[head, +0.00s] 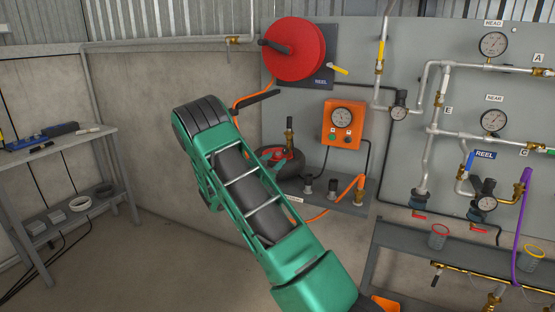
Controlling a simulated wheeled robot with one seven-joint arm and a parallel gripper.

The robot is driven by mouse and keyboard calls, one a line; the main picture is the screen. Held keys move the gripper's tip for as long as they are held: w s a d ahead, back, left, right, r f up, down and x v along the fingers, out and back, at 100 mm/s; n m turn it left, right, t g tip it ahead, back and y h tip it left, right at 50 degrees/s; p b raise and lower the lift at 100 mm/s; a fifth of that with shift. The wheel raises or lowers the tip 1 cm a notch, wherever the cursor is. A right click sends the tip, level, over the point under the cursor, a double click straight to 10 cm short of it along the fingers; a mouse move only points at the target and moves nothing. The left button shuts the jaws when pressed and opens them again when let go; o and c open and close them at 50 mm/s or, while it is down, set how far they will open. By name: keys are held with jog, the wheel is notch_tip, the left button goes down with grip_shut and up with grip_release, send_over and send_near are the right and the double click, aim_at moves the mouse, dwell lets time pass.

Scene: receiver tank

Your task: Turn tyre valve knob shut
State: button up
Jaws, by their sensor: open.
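A small black tyre with a red hub (289,165) sits at the left end of the grey wall shelf (345,202), partly hidden behind my green arm. An upright brass fitting (289,142) with a dark top stands beside the tyre's upper right side. I cannot tell whether this fitting carries the tyre valve knob, or how far any knob is turned. My green and black arm rises from the bottom across the middle of the view. I cannot make out my gripper; the arm's far end seems hidden behind its own links.
An orange gauge box (343,125) hangs right of the tyre. A red hose reel (293,48) is above, with an orange hose and a black bar below it. Pipes and gauges (494,45) fill the right panel. A workbench (60,142) stands left, with bare floor between.

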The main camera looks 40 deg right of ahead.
jog(key=shift+v, duration=2)
jog(key=shift+w, duration=0.1)
